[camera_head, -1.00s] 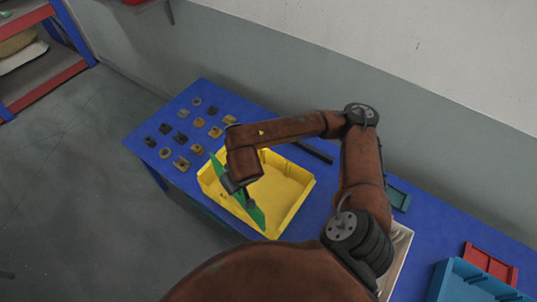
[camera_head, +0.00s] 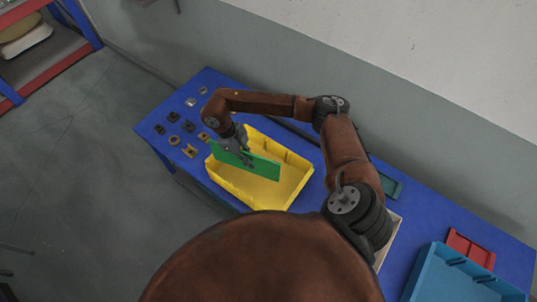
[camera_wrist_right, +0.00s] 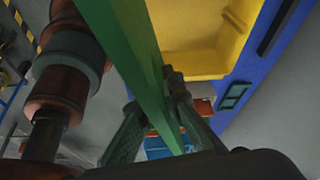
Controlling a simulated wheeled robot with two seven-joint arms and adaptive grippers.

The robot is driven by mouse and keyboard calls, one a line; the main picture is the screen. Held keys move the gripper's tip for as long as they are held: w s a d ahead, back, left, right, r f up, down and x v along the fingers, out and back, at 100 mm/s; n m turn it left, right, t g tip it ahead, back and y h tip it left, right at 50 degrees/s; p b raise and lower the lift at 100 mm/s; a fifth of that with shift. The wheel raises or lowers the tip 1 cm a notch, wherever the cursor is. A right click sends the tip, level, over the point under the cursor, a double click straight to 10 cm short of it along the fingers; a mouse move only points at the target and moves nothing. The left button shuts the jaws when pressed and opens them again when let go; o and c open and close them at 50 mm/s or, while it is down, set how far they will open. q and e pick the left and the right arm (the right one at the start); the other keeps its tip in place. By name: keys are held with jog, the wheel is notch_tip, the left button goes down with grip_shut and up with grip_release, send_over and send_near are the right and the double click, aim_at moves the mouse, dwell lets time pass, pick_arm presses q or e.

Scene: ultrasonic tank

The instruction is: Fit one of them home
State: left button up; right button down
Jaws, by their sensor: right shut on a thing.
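My left gripper is in neither view.
Several small brown and dark parts (camera_head: 190,151) stand in rows on the blue table (camera_head: 400,165), left of the tray. A blue bin (camera_head: 455,280), a red tray (camera_head: 470,250) and a teal piece (camera_head: 390,185) lie to the right. A wall runs behind.

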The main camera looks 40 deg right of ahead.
pick_arm(q)
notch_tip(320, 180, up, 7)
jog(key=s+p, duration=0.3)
jog(key=p, duration=0.3)
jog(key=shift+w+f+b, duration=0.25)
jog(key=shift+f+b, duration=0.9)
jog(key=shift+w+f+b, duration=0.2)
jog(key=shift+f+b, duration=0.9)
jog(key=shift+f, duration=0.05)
pick_arm(e)
jog(key=s+d+f+m+t+y, duration=0.2)
jog(key=d+f+m+y, duration=0.4)
jog(key=m, duration=1.4)
jog(key=shift+s+d+f+m+t, duration=0.35)
jog(key=shift+s+f+m+t, duration=0.05)
jog(key=shift+f, duration=0.3)
pick_arm(q)
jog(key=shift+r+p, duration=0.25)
jog(key=shift+p, duration=0.05)
pick_arm(e)
jog(key=shift+a, duration=0.1)
pick_arm(q)
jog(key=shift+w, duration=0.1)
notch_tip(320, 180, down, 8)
jog(key=b, duration=0.8)
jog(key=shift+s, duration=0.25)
pick_arm(e)
jog(key=shift+f, duration=6.9)
jog(key=c, duration=2)
grip_release()
